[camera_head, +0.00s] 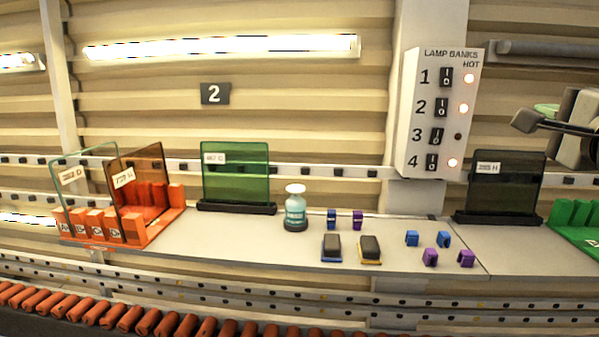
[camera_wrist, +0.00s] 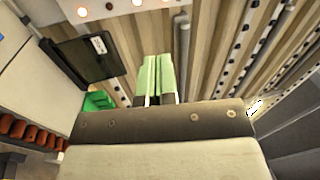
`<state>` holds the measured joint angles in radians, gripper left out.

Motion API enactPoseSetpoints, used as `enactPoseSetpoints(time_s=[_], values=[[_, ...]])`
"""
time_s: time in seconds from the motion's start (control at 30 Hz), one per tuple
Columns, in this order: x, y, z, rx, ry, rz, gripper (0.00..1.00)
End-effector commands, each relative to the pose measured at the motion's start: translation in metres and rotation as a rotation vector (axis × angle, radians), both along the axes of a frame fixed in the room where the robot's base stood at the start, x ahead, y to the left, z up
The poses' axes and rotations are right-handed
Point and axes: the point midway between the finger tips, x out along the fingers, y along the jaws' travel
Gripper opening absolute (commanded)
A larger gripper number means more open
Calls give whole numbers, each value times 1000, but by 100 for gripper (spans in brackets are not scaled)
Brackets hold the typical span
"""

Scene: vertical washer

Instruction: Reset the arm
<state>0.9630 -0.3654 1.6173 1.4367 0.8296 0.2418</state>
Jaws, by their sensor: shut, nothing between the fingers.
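My gripper (camera_wrist: 155,60) shows in the wrist view as two pale green fingers side by side, pressed together with nothing held between them. In the head view, part of my arm and gripper (camera_head: 546,108) shows at the right edge, raised above the shelf. It is in front of the wall, right of the lamp switch box (camera_head: 438,120). The fingers touch no object that I can see.
The shelf (camera_head: 230,240) holds an orange rack (camera_head: 160,236), a green panel (camera_head: 235,172), a bottle (camera_head: 296,212), small blue and purple blocks, and a dark panel (camera_head: 505,185). A green rack (camera_head: 575,212) stands below my arm. Orange rollers (camera_head: 120,315) run in front.

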Motion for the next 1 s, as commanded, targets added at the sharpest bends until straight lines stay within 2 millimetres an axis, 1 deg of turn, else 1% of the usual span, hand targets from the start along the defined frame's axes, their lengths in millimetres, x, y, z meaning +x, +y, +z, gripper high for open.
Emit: enactPoseSetpoints(time_s=[0.03, 0.17, 0.27, 0.37, 0.47, 0.5, 0.53, 0.57, 0.6, 0.67, 0.7, 0.77, 0.8, 0.9, 1.0], values=[[3, -2, -10, -10, 33, -4, 0], [5, -8, -36, -50, 124, -23, 0], [7, -12, -63, -87, 216, -35, 0], [9, -11, -96, -134, 328, -31, 0], [11, -4, -135, -195, 460, -2, 0], [12, 2, -153, -224, 518, 19, 0], [12, 6, -167, -250, 564, 35, 0], [12, 13, -183, -279, 615, 60, 0], [12, 22, -206, -325, 689, 97, 0], [8, 40, -244, -412, 809, 172, 0], [4, 56, -271, -485, 894, 237, 0], [-6, 80, -310, -611, 1013, 346, 0], [-14, 96, -334, -702, 1081, 423, 0], [-37, 132, -382, -935, 1207, 606, 0], [-53, 158, -410, -1113, 1249, 738, 0]])
